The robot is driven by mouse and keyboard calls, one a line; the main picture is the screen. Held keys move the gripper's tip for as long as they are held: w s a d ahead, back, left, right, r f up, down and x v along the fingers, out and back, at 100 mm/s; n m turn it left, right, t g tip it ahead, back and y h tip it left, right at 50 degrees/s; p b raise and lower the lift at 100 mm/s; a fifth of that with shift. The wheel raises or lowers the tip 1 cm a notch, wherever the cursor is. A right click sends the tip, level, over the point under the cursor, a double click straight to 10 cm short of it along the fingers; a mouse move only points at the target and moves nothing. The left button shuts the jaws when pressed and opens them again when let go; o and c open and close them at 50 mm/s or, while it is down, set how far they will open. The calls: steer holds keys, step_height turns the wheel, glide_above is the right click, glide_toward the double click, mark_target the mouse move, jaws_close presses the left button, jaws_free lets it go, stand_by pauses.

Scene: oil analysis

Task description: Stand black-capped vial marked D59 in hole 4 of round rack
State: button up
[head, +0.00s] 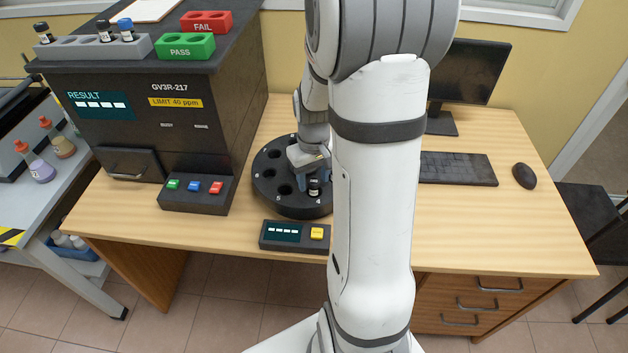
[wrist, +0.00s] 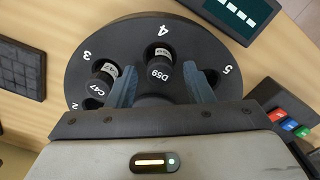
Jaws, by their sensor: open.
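The black-capped vial marked D59 (wrist: 158,73) stands in hole 4 of the round black rack (wrist: 118,45), with part of its white label showing above the hole. My gripper (wrist: 160,80) is open, with one blue-grey finger on each side of this vial and a visible gap to each. In the head view my gripper (head: 308,166) is low over the round rack (head: 263,187), and a dark vial (head: 314,188) shows beside its fingers. Another black-capped vial, marked C47 (wrist: 99,83), stands at hole 3, close outside the left finger. My arm hides the rack's right side in the head view.
A small display box with a yellow button (head: 295,235) lies in front of the rack. The analyser (head: 150,110) and its button box (head: 196,192) are at left. A grey rack (head: 78,48) holds several vials on top. A keyboard (head: 458,168) lies at right.

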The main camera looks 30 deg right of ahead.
mark_target(313, 181)
step_height(313, 181, up, 10)
steer(key=s+a+r+t, duration=0.2)
steer(key=s+a+r, duration=0.2)
steer(key=s+a, duration=0.8)
steer(key=shift+s+a+p, duration=0.15)
steer(key=shift+s+p, duration=0.15)
steer(key=shift+p, duration=0.05)
